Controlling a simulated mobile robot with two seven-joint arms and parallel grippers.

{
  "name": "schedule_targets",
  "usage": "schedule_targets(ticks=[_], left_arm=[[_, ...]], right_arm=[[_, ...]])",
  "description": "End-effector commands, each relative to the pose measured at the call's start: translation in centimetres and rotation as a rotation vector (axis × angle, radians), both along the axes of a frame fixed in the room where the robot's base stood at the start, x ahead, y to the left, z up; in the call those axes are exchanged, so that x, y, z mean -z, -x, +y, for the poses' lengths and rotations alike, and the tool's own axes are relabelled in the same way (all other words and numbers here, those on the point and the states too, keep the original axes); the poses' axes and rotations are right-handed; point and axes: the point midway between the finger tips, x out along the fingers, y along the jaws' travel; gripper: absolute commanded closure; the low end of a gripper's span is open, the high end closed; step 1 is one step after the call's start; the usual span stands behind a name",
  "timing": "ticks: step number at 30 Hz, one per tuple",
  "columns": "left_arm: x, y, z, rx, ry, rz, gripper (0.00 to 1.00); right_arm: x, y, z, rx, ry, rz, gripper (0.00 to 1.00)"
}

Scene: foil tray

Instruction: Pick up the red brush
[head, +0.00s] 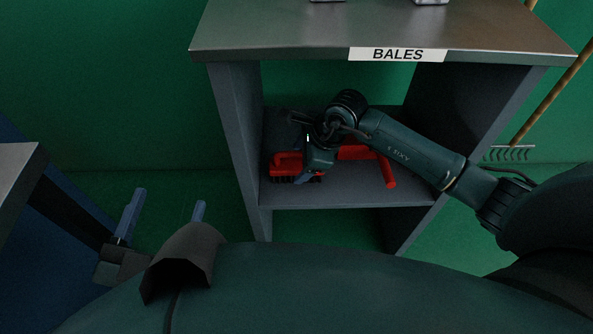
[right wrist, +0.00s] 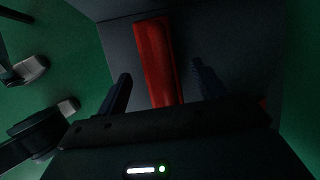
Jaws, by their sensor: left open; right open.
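The red brush (head: 287,161), with dark bristles underneath, lies on the shelf inside the grey unit, at the left of the shelf. My right gripper (head: 316,172) is above the shelf at the brush's right part and covers some of it. In the right wrist view, a long red piece, apparently the brush (right wrist: 158,55), runs between the two open fingers of my right gripper (right wrist: 163,84). Whether the fingers touch it cannot be told. My left gripper (head: 167,211) is open and empty at the lower left, away from the unit.
A second red object (head: 388,172) with a bar-like part lies to the right on the same shelf (head: 340,192), partly behind my arm. A rake (head: 515,152) stands at the right.

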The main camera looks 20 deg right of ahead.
Motion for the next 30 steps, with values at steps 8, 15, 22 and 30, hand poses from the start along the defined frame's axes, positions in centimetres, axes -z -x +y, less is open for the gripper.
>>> schedule_targets(ticks=[8, 15, 22, 30], left_arm=[[-0.13, 0.03, -0.13, 0.007, 0.018, 0.000, 0.31], [-0.14, 0.04, -0.17, 0.007, 0.018, 0.000, 0.31], [-0.13, 0.05, -0.18, 0.008, 0.018, 0.000, 0.31], [-0.13, 0.04, -0.17, 0.007, 0.018, 0.000, 0.31]], right_arm=[[1.23, -0.38, 0.40, 0.001, 0.001, -0.001, 0.31], [1.21, -0.36, 0.39, 0.000, 0.001, 0.000, 0.42], [1.20, -0.35, 0.39, 0.000, 0.001, 0.000, 0.61], [1.16, -0.38, 0.40, 0.000, 0.000, -0.001, 0.82]])
